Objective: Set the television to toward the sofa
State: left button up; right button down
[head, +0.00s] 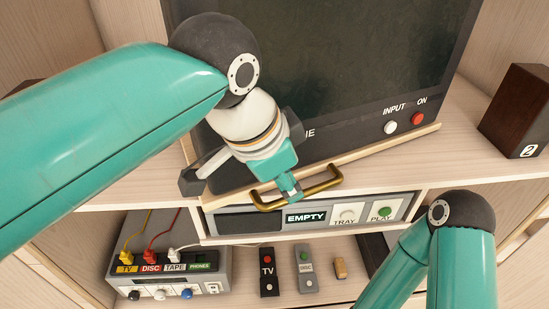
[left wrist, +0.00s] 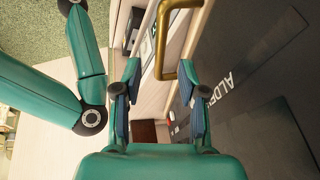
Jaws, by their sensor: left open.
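The television (head: 340,60) is a large dark set on a pale wooden base board (head: 400,140) on the shelf. Its lower edge slants against the shelf front, its right end farther back. A brass handle (head: 325,184) sticks out from the board's front. My left gripper (head: 291,192) is at the handle's left part and hides some of it. In the left wrist view it is open (left wrist: 160,66), with the brass handle (left wrist: 160,50) showing at its fingertips; I cannot tell if they touch. My right arm is at the lower right, its gripper out of view. No sofa shows.
Below the handle is a disc player (head: 262,221) labelled EMPTY. A switch box (head: 160,278) with coloured plugs and cables stands lower left. Two remotes, TV (head: 267,272) and DISC (head: 306,269), lie on the lower shelf. A brown speaker (head: 517,110) stands right of the television.

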pick_arm(q)
jog(key=v, duration=0.5)
jog(key=shift+s+a+r, duration=0.1)
jog(key=shift+a+r, duration=0.05)
jog(key=shift+r, duration=0.2)
